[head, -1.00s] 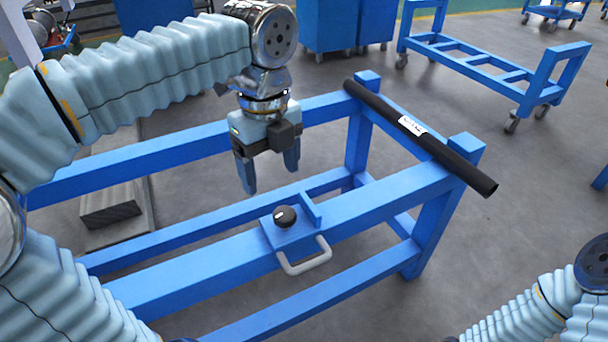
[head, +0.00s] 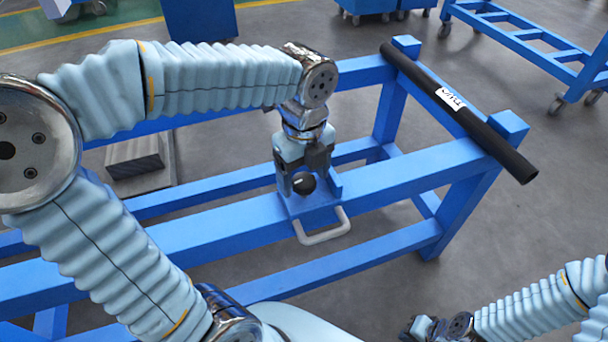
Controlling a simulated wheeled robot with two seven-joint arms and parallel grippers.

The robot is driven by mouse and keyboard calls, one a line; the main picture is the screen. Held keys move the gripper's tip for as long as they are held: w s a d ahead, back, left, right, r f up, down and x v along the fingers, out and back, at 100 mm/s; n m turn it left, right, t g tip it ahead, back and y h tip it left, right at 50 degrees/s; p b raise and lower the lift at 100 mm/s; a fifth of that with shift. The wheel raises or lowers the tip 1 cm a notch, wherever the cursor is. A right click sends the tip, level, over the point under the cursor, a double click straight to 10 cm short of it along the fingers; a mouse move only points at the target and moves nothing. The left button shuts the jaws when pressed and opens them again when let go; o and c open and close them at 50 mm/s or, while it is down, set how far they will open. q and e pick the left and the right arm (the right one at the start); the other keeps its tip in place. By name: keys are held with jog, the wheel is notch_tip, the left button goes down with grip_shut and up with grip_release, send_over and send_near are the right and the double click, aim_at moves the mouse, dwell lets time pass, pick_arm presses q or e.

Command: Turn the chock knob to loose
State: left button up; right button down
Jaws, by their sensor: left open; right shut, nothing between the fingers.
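The chock knob (head: 304,183) is a round black knob with a small pale mark on its face. It sits on a blue plate (head: 311,215) on the near beam of the blue frame. My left gripper (head: 303,173) is open, pointing down right at the knob. Its dark fingers show beside and behind the knob; I cannot tell whether they touch it. Part of the plate and its upright tab (head: 335,182) are hidden by the gripper. My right gripper (head: 409,332) is partly seen at the bottom edge, shut and empty, far from the knob.
A pale grey handle (head: 325,232) sticks out from the plate's front. A black tube (head: 465,115) with a white label lies across the right end of the blue frame (head: 385,190). A blue cart (head: 540,50) stands behind. A dark block (head: 135,157) lies on the floor.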

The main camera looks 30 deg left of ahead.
pick_arm(q)
jog(key=shift+f, duration=0.15)
jog(key=shift+c, duration=0.3)
jog(key=c, duration=1)
